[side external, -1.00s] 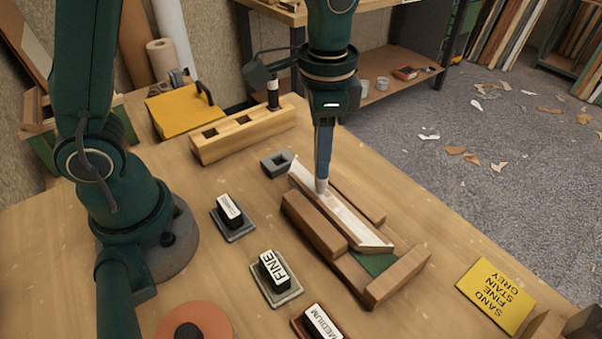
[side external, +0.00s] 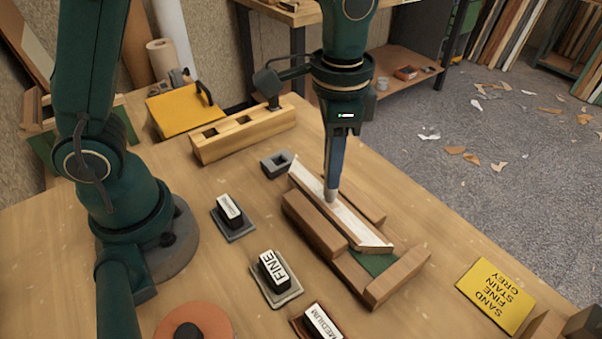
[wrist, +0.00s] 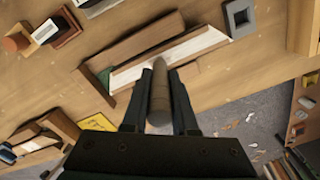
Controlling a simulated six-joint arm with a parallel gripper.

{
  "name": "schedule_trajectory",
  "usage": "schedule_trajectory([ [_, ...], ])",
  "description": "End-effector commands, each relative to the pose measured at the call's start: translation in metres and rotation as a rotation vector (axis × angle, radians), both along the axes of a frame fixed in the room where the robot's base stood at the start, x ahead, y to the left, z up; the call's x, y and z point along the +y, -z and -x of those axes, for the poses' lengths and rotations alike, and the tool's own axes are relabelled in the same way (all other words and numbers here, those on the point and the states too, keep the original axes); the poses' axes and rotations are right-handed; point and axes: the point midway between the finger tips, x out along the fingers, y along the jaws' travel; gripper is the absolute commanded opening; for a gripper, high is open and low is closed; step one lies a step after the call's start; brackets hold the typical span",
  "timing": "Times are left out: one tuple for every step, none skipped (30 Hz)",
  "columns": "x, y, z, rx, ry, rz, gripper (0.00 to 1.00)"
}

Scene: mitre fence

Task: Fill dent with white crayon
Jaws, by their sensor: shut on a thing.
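A wooden strip with a pale white top face and angled ends (side external: 357,226) lies in a wooden fixture (side external: 312,226) on the bench. It also shows in the wrist view (wrist: 196,47). My gripper (side external: 332,184) points down over the strip, shut on a crayon (wrist: 159,100) that looks grey-brown in the wrist view. The crayon's rounded tip is at the strip's top face, left of its middle in the side view. I cannot tell whether it touches. No dent can be made out; the tip may cover it.
A slotted wooden rack (side external: 226,140) holds one dark stick and has two empty slots. Labelled sanding blocks (side external: 274,270), a grey square block (side external: 276,164) and a yellow card (side external: 496,297) lie around the fixture.

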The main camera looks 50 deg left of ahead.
Motion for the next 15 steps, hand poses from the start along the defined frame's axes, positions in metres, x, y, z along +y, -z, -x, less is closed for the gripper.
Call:
schedule_trajectory([
  [-0.001, 0.0, 0.0, 0.002, 0.0, 0.0, 0.0],
  [-0.001, 0.0, 0.0, 0.002, 0.0, 0.0, 0.0],
  [-0.002, 0.0, 0.0, 0.002, 0.001, 0.0, 0.0],
  [-0.003, 0.0, 0.0, 0.001, 0.001, 0.0, 0.0],
  [-0.004, 0.0, 0.0, 0.001, 0.001, 0.0, 0.0],
  [-0.005, 0.0, 0.0, 0.001, 0.001, 0.0, 0.0],
  [-0.007, 0.0, 0.0, 0.001, 0.001, 0.0, 0.0],
  [-0.008, 0.0, 0.0, 0.002, 0.001, 0.0, 0.0],
  [-0.01, 0.0, 0.0, 0.002, 0.002, 0.0, 0.0],
  [-0.011, 0.0, 0.0, 0.002, 0.002, 0.0, 0.0],
  [-0.013, 0.0, 0.0, 0.002, 0.002, 0.0, 0.0],
  [-0.015, 0.0, 0.0, 0.002, 0.001, 0.0, 0.0],
  [-0.016, 0.0, 0.0, 0.001, 0.001, 0.0, 0.0],
  [-0.018, 0.0, 0.0, 0.001, 0.002, 0.0, 0.0],
  [-0.02, 0.0, 0.0, 0.001, 0.002, -0.001, 0.0],
])
